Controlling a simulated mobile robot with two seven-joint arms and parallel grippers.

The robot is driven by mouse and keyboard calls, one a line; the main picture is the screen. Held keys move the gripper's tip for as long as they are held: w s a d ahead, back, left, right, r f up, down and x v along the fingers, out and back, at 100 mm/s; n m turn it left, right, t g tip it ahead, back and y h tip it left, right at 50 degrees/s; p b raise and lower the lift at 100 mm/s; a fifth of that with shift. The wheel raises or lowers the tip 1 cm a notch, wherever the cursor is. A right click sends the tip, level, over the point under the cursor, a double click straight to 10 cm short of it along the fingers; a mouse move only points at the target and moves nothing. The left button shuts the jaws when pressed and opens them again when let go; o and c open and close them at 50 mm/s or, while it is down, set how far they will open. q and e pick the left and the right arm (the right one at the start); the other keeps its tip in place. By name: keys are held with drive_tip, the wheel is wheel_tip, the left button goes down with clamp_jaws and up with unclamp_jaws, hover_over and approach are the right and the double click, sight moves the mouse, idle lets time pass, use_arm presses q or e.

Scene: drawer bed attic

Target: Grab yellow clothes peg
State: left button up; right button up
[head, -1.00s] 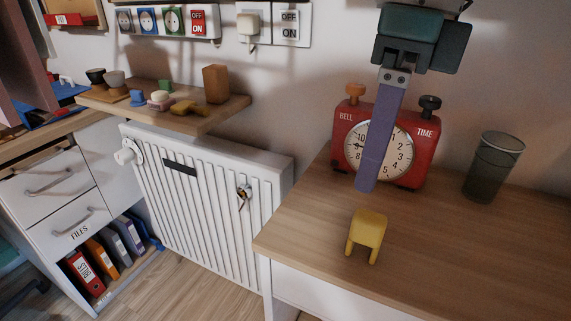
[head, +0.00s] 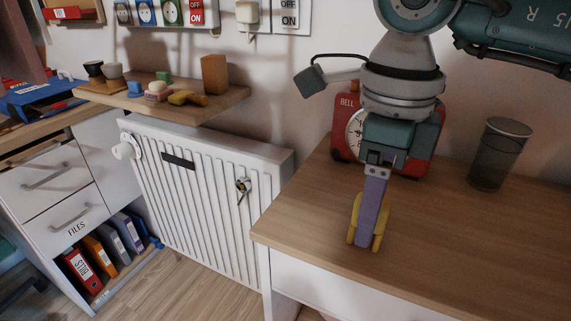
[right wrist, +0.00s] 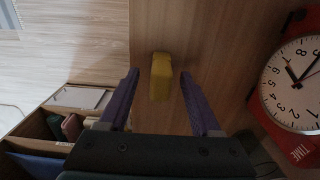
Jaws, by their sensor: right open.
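The yellow clothes peg (head: 382,222) stands on the wooden desk near its front left edge. In the head view my right gripper (head: 368,238) reaches down over it, and a purple finger hides the peg's middle. In the right wrist view the peg (right wrist: 161,80) shows between the two spread purple fingers of my right gripper (right wrist: 160,76), with a gap on both sides. The gripper is open and holds nothing. My left gripper is not in view.
A red timer clock (head: 347,130) stands behind my right gripper, partly hidden by my arm. A dark translucent cup (head: 497,155) stands to its right. The desk (head: 460,245) is clear at the front right. A wall shelf (head: 222,103) with small objects is at left above a radiator (head: 205,185).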

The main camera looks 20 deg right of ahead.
drive_tip(key=shift+r, duration=0.1)
clamp_jaws()
idle(0.3)
